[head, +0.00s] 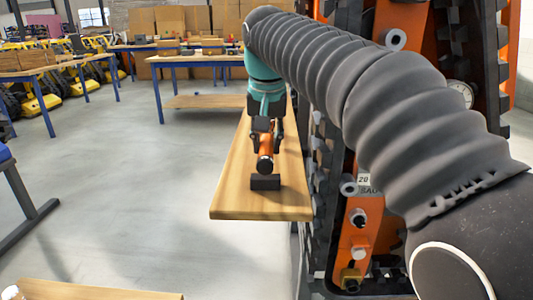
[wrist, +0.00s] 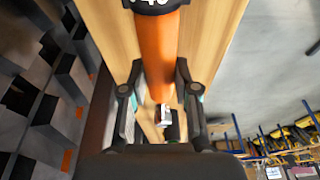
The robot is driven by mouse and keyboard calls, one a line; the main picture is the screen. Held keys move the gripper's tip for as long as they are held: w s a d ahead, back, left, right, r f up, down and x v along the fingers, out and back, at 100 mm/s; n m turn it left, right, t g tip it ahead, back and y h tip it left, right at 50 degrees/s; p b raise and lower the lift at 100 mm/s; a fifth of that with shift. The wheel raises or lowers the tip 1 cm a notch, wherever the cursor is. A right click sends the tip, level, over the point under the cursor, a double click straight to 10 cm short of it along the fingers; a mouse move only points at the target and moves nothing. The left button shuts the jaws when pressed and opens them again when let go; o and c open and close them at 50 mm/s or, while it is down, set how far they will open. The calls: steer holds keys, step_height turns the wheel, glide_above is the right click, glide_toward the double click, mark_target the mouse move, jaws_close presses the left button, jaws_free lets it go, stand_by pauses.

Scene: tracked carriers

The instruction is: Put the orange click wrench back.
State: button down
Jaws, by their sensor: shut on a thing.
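The orange click wrench (head: 266,143) is over a long wooden board, with its dark round end toward me in the head view. My gripper (head: 266,135) is shut on its orange body. In the wrist view the orange wrench (wrist: 157,50) runs between the two fingers of my gripper (wrist: 159,78), and a black band with white digits shows at the top edge. A small dark block (head: 265,182) is on the board just below the wrench's near end. I cannot tell whether wrench and block touch. The wrench's far part is hidden by my gripper.
The wooden board (head: 235,195) runs beside the tracks of an orange and black carrier (head: 370,225) close on the right. Blue-legged tables (head: 160,90) and yellow machines (head: 35,105) stand farther back. The grey floor left of the board is mostly clear.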

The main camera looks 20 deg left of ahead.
steer(key=shift+f, duration=0.95)
steer(key=c, duration=0.9)
jaws_free()
steer(key=shift+o, duration=0.2)
steer(key=p+v, duration=0.2)
steer(key=v, duration=1)
steer(key=shift+s+p, duration=0.1)
steer(key=shift+p, duration=0.25)
